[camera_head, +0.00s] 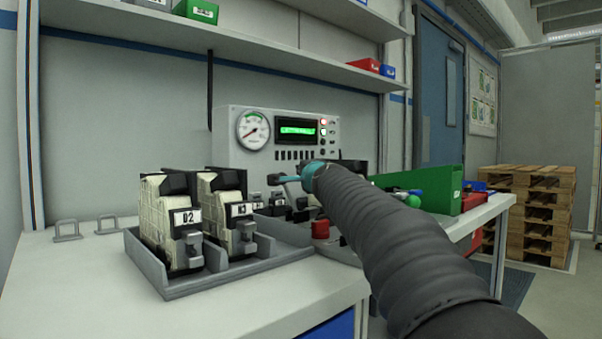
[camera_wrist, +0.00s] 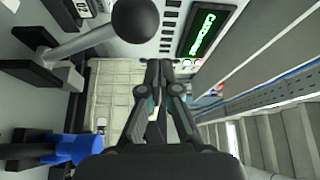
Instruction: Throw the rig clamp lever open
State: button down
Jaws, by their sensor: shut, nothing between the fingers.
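In the wrist view, a lever with a grey rod and a dark ball knob (camera_wrist: 135,20) runs from a bracket at the upper left. I cannot be sure that it is the rig clamp lever; it is hard to pick out in the head view. My gripper (camera_wrist: 158,68) is shut and empty, with its fingertips together. The knob appears above and left of the fingertips, apart from them in the picture. A cream block (camera_wrist: 108,88) shows behind and left of the fingers. In the head view my sleeved arm hides much of the area around the gripper.
A grey tray (camera_head: 185,286) with cream units, one labelled D2, stands on the bench at the left. A console (camera_head: 228,150) with gauge and green display stands behind. A green bin (camera_head: 440,192) lies right. A blue part (camera_wrist: 75,148) shows lower left in the wrist view.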

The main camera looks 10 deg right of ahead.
jog(key=shift+a, duration=0.1)
jog(key=s+a, duration=0.2)
jog(key=shift+a+f+p, duration=0.35)
jog(key=shift+a+f, duration=0.1)
jog(key=shift+a, duration=0.1)
dwell(0.6)
